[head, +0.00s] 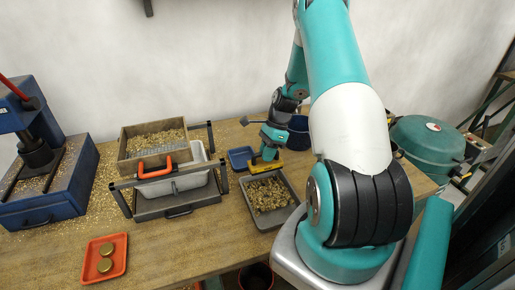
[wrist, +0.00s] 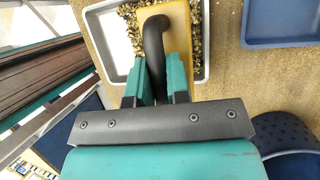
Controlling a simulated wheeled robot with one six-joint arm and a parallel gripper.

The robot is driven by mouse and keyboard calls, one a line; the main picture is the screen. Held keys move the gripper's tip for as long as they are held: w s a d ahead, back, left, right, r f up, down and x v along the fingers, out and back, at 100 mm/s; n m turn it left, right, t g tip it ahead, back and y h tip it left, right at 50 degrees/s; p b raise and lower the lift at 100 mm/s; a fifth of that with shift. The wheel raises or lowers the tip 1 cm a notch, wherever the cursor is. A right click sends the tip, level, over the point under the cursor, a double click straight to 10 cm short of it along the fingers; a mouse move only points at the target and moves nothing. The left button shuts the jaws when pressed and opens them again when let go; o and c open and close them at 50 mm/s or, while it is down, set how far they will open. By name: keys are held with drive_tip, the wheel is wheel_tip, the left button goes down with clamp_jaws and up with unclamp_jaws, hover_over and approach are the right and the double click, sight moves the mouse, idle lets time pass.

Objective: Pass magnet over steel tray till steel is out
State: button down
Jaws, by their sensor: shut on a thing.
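My gripper (head: 270,152) is shut on the black handle (wrist: 154,45) of a yellow magnet (wrist: 178,18). The magnet also shows in the head view (head: 264,167), at the far end of a grey tray (head: 281,225). The tray holds a layer of brass-coloured chips (head: 268,195). In the wrist view the magnet covers part of the grey tray (wrist: 102,32), with chips showing on both sides of it. I cannot tell whether the magnet touches the chips or whether anything clings to its underside.
An empty-looking blue tray (head: 240,158) lies behind the grey tray. A dark blue bin (head: 299,135) stands to the right.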

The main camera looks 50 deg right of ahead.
sight(266, 168)
drive_tip(key=shift+w+f+b, duration=0.1)
drive_tip(key=shift+f+b, duration=0.8)
drive_tip(key=shift+f, duration=0.1)
drive_tip(key=shift+f+b, duration=2.05)
drive_tip(key=shift+f, duration=0.25)
drive_tip(key=shift+s+a+b, duration=0.15)
drive_tip(key=shift+s+a, duration=0.4)
drive_tip(key=shift+s, duration=0.3)
drive_tip(key=shift+s+a+b, duration=0.15)
drive_tip(key=shift+s+a, duration=0.35)
drive_tip(key=shift+s, duration=0.4)
drive_tip(key=shift+s+a+b, duration=0.15)
drive_tip(key=shift+s+a, duration=0.4)
drive_tip(key=shift+s, duration=0.3)
drive_tip(key=shift+s+a+r+p, duration=0.15)
drive_tip(key=shift+s+a, duration=0.45)
drive_tip(key=shift+s, duration=0.4)
drive_tip(key=shift+s+a+f+p, duration=0.15)
drive_tip(key=shift+s+a, duration=0.5)
drive_tip(key=shift+s, duration=0.4)
drive_tip(key=shift+s+a+r+p, duration=0.15)
drive_tip(key=shift+s+a, duration=0.45)
drive_tip(key=shift+s, duration=0.4)
wheel_tip(266, 168, up, 6)
drive_tip(key=p, duration=0.6)
drive_tip(key=shift+r, duration=0.2)
